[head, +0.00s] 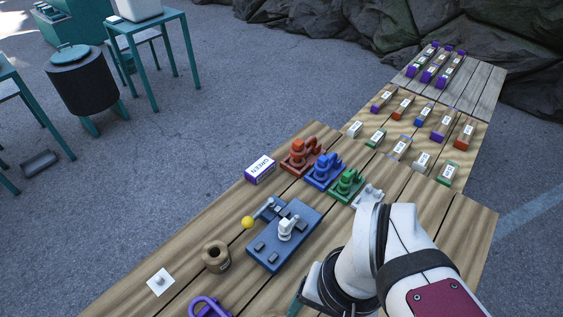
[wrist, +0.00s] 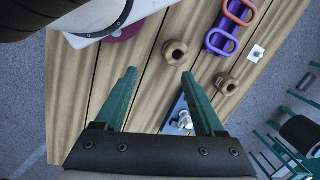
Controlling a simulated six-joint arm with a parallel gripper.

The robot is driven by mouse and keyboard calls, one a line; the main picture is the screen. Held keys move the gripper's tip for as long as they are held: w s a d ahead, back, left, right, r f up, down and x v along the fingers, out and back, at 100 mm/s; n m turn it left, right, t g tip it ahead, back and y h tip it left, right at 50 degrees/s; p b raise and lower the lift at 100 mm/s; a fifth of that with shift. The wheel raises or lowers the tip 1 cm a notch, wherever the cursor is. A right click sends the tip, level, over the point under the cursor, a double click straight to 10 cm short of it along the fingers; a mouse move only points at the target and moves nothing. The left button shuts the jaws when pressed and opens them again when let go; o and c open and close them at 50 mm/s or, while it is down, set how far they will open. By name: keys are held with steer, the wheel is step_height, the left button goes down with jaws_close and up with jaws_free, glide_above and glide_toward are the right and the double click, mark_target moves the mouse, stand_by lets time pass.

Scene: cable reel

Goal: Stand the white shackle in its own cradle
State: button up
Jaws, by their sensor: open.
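A whitish piece (head: 368,194) stands at the end of the row of coloured cradles, partly hidden by my arm. I cannot tell whether it is the white shackle, its cradle or both. A small white fitting (head: 287,228) stands on a blue plate (head: 268,260); it also shows in the wrist view (wrist: 184,121). My gripper (wrist: 162,88) is open and empty, its two teal fingers apart above the planks. In the head view only a bit of teal finger shows beside my arm.
Red (head: 302,155), blue (head: 324,171) and green (head: 345,185) cradle pieces stand in a row. A box marked GREEN (head: 260,169), a yellow ball (head: 247,222), a wooden spool (head: 216,257), a purple looped piece (wrist: 222,41) and an orange loop (wrist: 239,12) are nearby.

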steer(key=shift+c, duration=0.6)
steer(key=shift+m, duration=0.3)
steer(key=w, duration=0.6)
steer(key=shift+d+r, duration=0.25)
steer(key=shift+r, duration=0.1)
steer(key=c, duration=0.5)
steer(key=shift+m+h, duration=0.4)
steer(key=shift+m, duration=0.1)
steer(key=w, duration=0.4)
steer(key=w+f, duration=0.1)
steer(key=w, duration=0.2)
steer(key=shift+d, duration=0.15)
steer(key=m+h, duration=0.1)
steer(key=m, duration=0.1)
glide_above(293, 219)
step_height(293, 219, down, 8)
steer(key=shift+s+r, duration=0.1)
steer(key=shift+f, duration=0.3)
step_height(293, 219, down, 8)
steer(key=shift+r, duration=0.25)
